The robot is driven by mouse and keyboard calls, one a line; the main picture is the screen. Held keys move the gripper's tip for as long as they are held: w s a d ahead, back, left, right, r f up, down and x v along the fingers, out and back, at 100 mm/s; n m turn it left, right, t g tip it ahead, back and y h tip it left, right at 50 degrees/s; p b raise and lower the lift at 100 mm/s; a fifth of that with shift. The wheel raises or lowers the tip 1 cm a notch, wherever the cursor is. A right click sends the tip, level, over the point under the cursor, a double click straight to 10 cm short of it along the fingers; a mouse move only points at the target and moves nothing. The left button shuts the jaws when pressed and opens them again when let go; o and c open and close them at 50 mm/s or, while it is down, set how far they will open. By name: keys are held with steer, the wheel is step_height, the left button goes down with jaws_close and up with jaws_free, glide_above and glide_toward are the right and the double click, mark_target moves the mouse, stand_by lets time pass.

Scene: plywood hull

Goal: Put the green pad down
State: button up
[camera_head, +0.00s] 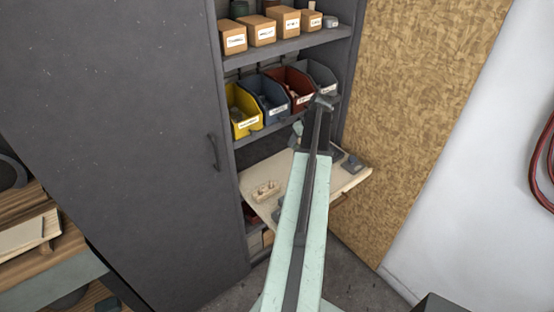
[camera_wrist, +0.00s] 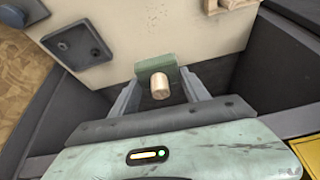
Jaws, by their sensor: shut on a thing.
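The green pad (camera_wrist: 152,67) shows in the wrist view as a small flat green piece with a pale wooden cylindrical knob (camera_wrist: 160,86). My gripper (camera_wrist: 160,80) is shut on it, with one grey finger on each side. The pad's underside is hidden. Beyond it in the wrist view is the pale pull-out board; I cannot tell whether the pad touches it. In the head view my arm reaches across the board (camera_head: 333,187) into the cabinet and hides part of it; I cannot make out the pad clearly there.
A grey plate with a round knob (camera_wrist: 78,46) lies on the board. A wooden holder (camera_head: 265,190) sits at its left. Yellow (camera_head: 243,110), blue (camera_head: 263,97) and red (camera_head: 290,88) bins stand on the shelf above. The dark cabinet door (camera_head: 120,130) is at left, a chipboard panel (camera_head: 415,110) at right.

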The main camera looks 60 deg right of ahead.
steer(key=b, duration=1.4)
glide_toward(281, 161)
steer(key=s+f, duration=0.2)
steer(key=s+a+f, duration=0.1)
steer(key=s+f, duration=0.1)
steer(key=s, duration=0.1)
steer(key=shift+s+a+f, duration=0.1)
steer(key=shift+a+f, duration=0.15)
steer(key=w, duration=0.1)
steer(key=w+d, duration=0.1)
steer(key=w, duration=0.1)
steer(key=shift+w+d+r+p, duration=0.2)
steer(key=shift+w+r+p, duration=0.1)
steer(key=shift+w+p, duration=0.1)
steer(key=w, duration=0.1)
steer(key=w+d, duration=0.1)
steer(key=w, duration=0.1)
steer(key=shift+d, duration=0.1)
steer(key=shift+b+x, duration=0.85)
steer(key=shift+x, duration=0.05)
steer(key=shift+r, duration=0.25)
steer(key=o, duration=0.8)
steer(key=shift+f, duration=0.2)
steer(key=o, duration=0.4)
steer(key=shift+r, duration=0.1)
